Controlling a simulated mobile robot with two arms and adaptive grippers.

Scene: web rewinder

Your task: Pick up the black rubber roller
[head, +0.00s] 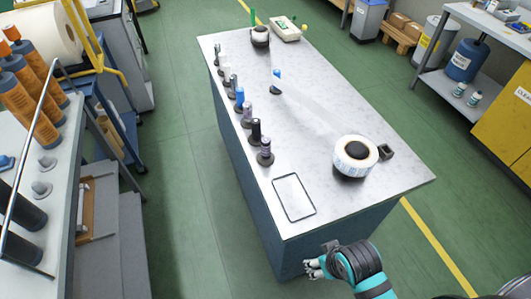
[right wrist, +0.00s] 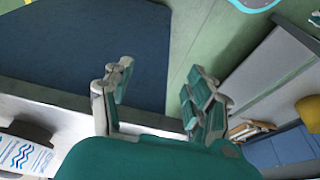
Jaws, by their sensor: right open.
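The black rubber roller (head: 256,131) appears to be the dark upright piece in the row of small rollers along the left edge of the table top (head: 310,120). It stands between a grey-purple roller (head: 265,151) nearer to me and another roller (head: 247,114) farther away. My right gripper (head: 314,268) is beside the table's near end, below and well apart from the row. In the right wrist view the right gripper (right wrist: 155,100) has its fingers spread with nothing between them. The black roller is not recognisable there. My left gripper is not in view.
A blue-and-white label roll (head: 354,154) stands at the right of the table, with a small dark block (head: 386,152) beside it. A flat outlined rectangle (head: 294,198) lies at the near end. A small blue-topped piece (head: 276,82) stands mid-table. A shelf with orange-brown rolls (head: 30,90) is at left.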

